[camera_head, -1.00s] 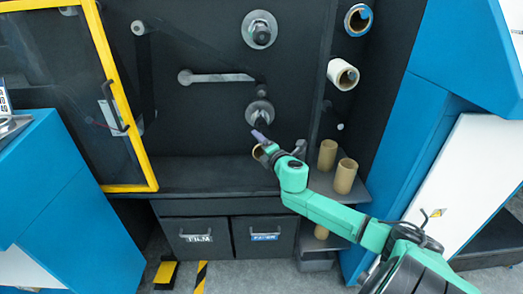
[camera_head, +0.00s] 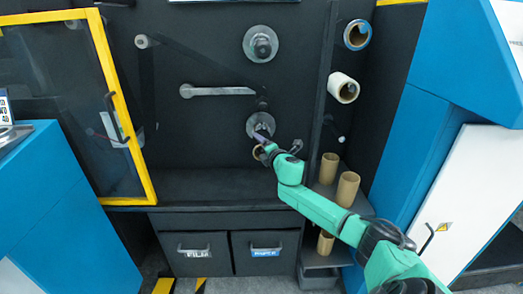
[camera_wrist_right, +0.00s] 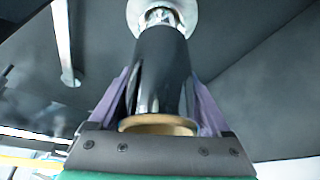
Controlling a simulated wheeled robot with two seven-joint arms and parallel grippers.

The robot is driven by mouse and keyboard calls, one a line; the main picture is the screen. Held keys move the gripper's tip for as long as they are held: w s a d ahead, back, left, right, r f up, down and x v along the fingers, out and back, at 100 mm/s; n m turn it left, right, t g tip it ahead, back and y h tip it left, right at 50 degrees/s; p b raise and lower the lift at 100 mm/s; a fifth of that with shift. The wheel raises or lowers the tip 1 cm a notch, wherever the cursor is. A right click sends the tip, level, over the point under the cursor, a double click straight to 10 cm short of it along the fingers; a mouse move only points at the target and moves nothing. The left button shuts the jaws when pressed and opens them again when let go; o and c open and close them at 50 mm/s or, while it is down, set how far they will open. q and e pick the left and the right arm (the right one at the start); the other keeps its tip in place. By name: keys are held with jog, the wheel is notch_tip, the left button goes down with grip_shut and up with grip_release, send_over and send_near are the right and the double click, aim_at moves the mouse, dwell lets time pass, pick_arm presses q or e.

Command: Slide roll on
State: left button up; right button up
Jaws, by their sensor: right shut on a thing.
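My right gripper (camera_wrist_right: 162,100) is shut on a black roll (camera_wrist_right: 161,65) with a tan cardboard core, whose near end faces the wrist camera. Its purple fingers lie along both sides of the roll. In the head view my right gripper (camera_head: 262,140) is just in front of the lower spindle (camera_head: 258,121), and the tan core end shows beside it. In the wrist view the spindle's bright metal shaft and pale round flange (camera_wrist_right: 163,10) show right beyond the roll's far end, roughly in line. I cannot tell how far the shaft reaches inside the roll. My left gripper is not in view.
An upper spindle (camera_head: 261,44) is above, with a grey slotted bar (camera_head: 217,91) to the left. A white roll (camera_head: 343,88) and a blue-edged roll (camera_head: 357,35) hang at right. Cardboard cores (camera_head: 347,189) stand on the side shelf. A yellow-framed door (camera_head: 125,110) is at left.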

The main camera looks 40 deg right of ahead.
jog(key=shift+w+d+r+b, duration=0.1)
jog(key=shift+w+d+b, duration=0.05)
jog(key=shift+w+d, duration=0.55)
jog(key=shift+w+d+b, duration=0.15)
jog(key=shift+w+d, duration=0.3)
jog(key=shift+w, duration=0.4)
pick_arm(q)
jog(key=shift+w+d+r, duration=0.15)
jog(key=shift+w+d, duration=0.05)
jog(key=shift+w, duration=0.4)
pick_arm(e)
jog(key=shift+r, duration=0.1)
jog(key=o, duration=1.3)
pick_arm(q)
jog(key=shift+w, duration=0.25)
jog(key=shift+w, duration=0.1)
